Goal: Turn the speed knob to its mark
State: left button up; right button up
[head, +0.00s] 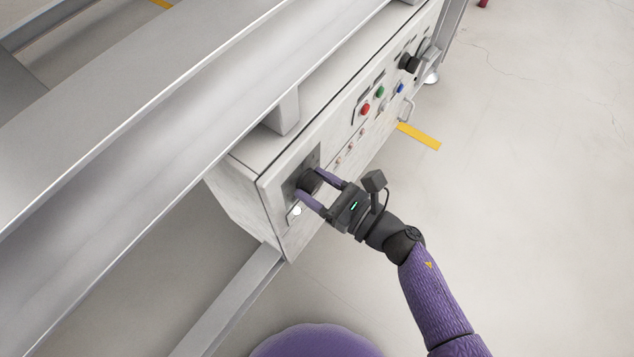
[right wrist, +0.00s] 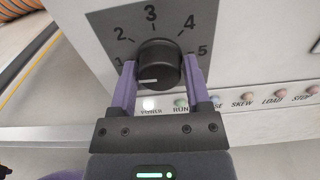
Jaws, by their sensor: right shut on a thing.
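The speed knob (head: 309,181) is a round black knob on a grey plate at the near end of the white control box. It also shows in the right wrist view (right wrist: 158,56), with a dial (right wrist: 170,20) numbered 1 to 5 around it. Its short white pointer line (right wrist: 148,80) lies at the knob's lower left and points left, near the 1 side. My right gripper (head: 310,183) has its two purple fingers on opposite sides of the knob and is shut on it. My left gripper is not in view.
Farther along the box are a red button (head: 365,108), a green button (head: 380,91), a blue button (head: 399,88), a black switch (head: 409,62) and a handle (head: 406,110). A metal rail (head: 170,110) runs above the box.

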jog(key=m, duration=0.2)
jog(key=shift+m, duration=0.3)
jog(key=m, duration=0.2)
jog(key=shift+m+p, duration=0.4)
jog(key=shift+m, duration=0.4)
jog(key=m+p, duration=0.1)
jog(key=m, duration=0.4)
jog(key=shift+r+m, duration=0.1)
jog(key=shift+m, duration=0.2)
jog(key=m, duration=0.3)
jog(key=shift+m+p, duration=0.3)
jog(key=shift+p, duration=0.05)
jog(key=m, duration=0.2)
jog(key=shift+m, duration=0.4)
jog(key=m+p, duration=0.1)
jog(key=m, duration=0.3)
jog(key=shift+r, duration=0.1)
jog(key=m, duration=0.5)
jog(key=shift+p, duration=0.3)
jog(key=m, duration=0.4)
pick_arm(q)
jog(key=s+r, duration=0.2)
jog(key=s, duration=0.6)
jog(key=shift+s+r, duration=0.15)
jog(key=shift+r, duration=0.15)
pick_arm(e)
jog(key=shift+m, duration=2)
